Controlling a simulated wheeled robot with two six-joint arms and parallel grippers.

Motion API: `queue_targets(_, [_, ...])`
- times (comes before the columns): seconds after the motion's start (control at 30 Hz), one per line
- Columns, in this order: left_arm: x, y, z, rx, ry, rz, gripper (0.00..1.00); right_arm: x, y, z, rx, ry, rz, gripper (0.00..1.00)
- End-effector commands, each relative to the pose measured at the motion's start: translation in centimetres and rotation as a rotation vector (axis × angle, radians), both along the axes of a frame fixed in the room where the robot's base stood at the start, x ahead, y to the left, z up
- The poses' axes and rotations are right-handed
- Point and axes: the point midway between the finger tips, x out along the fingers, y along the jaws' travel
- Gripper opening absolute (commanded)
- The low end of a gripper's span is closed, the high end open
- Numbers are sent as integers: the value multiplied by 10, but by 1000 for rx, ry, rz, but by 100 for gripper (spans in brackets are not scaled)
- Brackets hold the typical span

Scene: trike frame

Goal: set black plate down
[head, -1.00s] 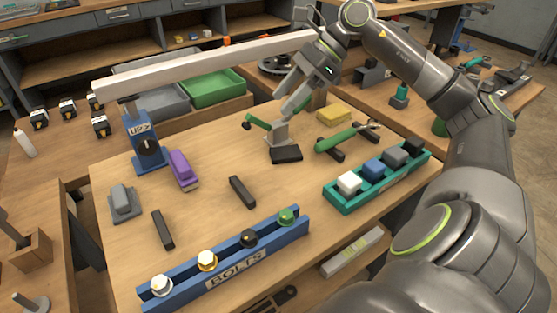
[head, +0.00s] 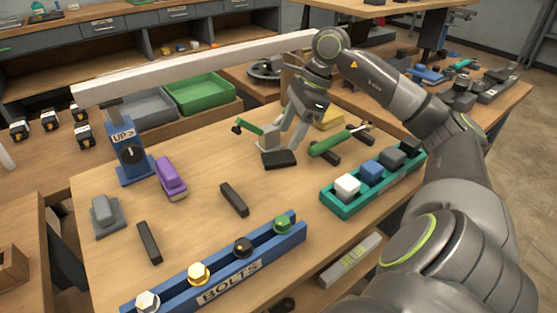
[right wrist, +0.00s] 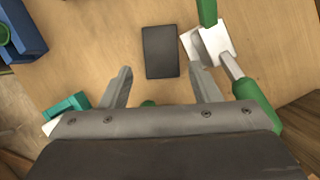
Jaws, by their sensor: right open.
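The black plate (head: 279,159) lies flat on the wooden bench (head: 195,225), at the foot of a grey toggle clamp (head: 270,140) with a green handle. My right gripper (head: 286,142) is open, just behind and above the plate, fingers pointing down. In the right wrist view the plate (right wrist: 160,52) appears beyond and between the two spread fingertips (right wrist: 160,70), with nothing held. The clamp (right wrist: 210,42) is right beside the plate there. Whether a fingertip touches the clamp or plate cannot be told. My left gripper is out of view.
A teal tray (head: 345,208) of blocks stands at the right, a blue bolt rack (head: 255,262) in front. A long pale beam (head: 200,68) spans behind. Bench around the dark bar (head: 234,199) is mostly clear.

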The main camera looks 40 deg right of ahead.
Motion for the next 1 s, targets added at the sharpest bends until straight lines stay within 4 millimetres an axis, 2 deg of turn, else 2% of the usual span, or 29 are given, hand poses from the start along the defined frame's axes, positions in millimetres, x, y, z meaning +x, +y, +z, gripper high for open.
queue_targets(0.17, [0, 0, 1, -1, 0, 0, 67, 2, 3, -11, 2, 1, -1, 56])
queue_targets(0.4, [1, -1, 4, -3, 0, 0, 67, 8, 12, -44, 4, 1, 0, 56])
queue_targets(0.5, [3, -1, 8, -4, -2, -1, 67, 10, 15, -53, 2, 1, -1, 56])
queue_targets(0.77, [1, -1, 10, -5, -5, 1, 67, 11, 16, -55, 0, 0, -1, 56])
queue_targets(0.83, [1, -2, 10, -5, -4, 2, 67, 11, 16, -55, 0, 0, -1, 51])
queue_targets(1.0, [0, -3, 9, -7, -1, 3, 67, 11, 16, -55, 0, 0, -1, 29])
